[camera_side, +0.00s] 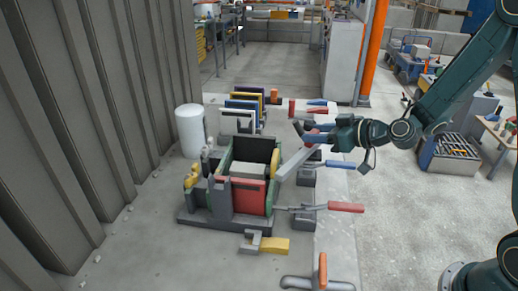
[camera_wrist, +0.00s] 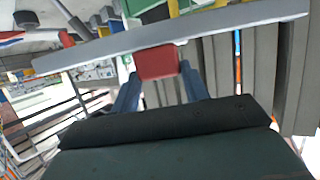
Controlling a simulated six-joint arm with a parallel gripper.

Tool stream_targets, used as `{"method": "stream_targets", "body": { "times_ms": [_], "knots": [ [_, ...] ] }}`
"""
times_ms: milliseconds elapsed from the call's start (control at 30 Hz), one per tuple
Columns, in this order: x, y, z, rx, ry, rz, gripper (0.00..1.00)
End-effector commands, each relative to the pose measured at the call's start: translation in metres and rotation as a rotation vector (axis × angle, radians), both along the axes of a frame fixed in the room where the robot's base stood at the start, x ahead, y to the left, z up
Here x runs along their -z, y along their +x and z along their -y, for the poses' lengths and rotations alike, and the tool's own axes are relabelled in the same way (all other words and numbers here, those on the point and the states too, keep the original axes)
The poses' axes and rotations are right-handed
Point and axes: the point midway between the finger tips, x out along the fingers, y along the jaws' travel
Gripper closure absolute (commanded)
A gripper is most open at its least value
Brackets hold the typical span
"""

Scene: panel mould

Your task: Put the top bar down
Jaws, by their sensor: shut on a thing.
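The top bar (camera_side: 296,160) is a long grey bar with a red grip block (camera_wrist: 157,63). My gripper (camera_side: 318,136) is shut on the red block, with a blue finger on each side of it in the wrist view (camera_wrist: 159,72). In the wrist view the bar (camera_wrist: 95,52) runs across the picture, slightly tilted. In the side view it slopes down to the left, its lower end by the right side of the mould. The mould (camera_side: 222,203) has green walls, a red front panel (camera_side: 248,196) and a light grey block inside. Whether the bar touches the mould cannot be told.
Lever clamps with a red handle (camera_side: 345,207) and a blue handle (camera_side: 340,164) stand right of the mould. A white cylinder (camera_side: 190,130) stands behind left, near a ribbed wall (camera_side: 85,120). Upright coloured panels (camera_side: 243,104) stand behind. A yellow-and-grey part (camera_side: 274,246) lies in front.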

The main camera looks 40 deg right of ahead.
Motion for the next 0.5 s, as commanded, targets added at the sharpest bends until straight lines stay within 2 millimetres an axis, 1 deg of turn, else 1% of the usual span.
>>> {"method": "stream_targets", "body": {
  "times_ms": [333, 500],
  "knots": [
    [-0.0015, 0.0013, -0.0003, -0.004, 0.002, 0.004, 0.96],
    [-0.0041, 0.0057, -0.0037, -0.038, 0.008, 0.002, 0.96]
  ]
}}
